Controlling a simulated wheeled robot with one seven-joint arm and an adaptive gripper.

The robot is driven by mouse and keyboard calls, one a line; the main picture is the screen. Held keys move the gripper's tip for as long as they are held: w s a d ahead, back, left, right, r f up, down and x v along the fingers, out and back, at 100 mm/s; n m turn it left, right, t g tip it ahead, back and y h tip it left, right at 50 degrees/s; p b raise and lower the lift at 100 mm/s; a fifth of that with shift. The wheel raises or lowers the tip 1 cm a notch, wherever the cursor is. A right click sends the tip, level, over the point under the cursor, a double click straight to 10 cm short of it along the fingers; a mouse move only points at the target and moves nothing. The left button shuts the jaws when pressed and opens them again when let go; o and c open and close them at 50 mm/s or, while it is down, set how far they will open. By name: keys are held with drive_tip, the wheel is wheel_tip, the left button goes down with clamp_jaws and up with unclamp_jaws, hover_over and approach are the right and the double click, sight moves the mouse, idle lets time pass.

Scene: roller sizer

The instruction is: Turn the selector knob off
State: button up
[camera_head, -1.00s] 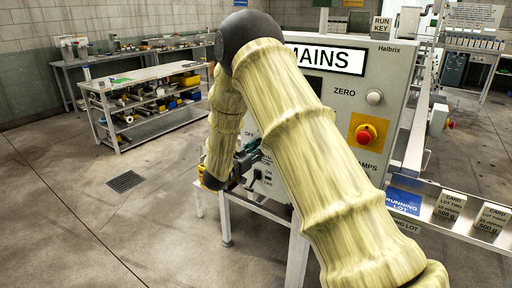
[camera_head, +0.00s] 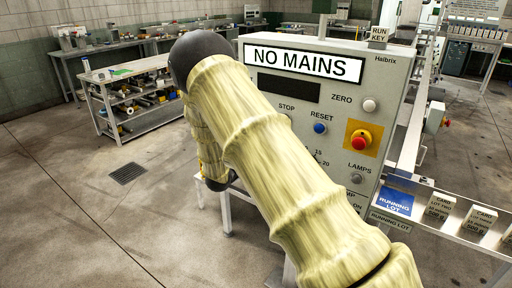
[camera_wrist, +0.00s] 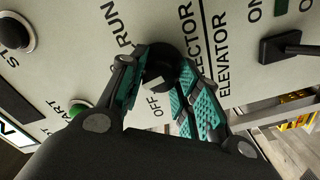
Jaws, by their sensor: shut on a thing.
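In the wrist view the black knob (camera_wrist: 158,64) sits on the panel between the words RUN and OFF, beside a label ending in "ECTOR" and the word ELEVATOR. My gripper (camera_wrist: 165,80) has its teal-padded fingers on both sides of the knob, shut on it. A small pale mark shows at the knob's lower edge, towards OFF. The fingers cover part of the knob, so its exact setting is hard to read. In the head view the grey control panel (camera_head: 392,75) carries a sign reading NO MAINS; my arm hides the knob and my gripper there.
Near the knob in the wrist view are a black lever switch (camera_wrist: 281,46), a green button (camera_wrist: 80,107) and a dark round button (camera_wrist: 14,36). The head view shows a red stop button (camera_head: 360,140) and a rail with lot cards at right. Open floor lies left.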

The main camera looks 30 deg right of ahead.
drive_tip(key=n+p, duration=0.3)
drive_tip(key=n, duration=0.7)
drive_tip(key=shift+f+p, duration=0.1)
drive_tip(key=shift+p, duration=0.2)
drive_tip(key=shift+a, duration=0.1)
drive_tip(key=o, duration=1)
drive_tip(key=v, duration=1.2)
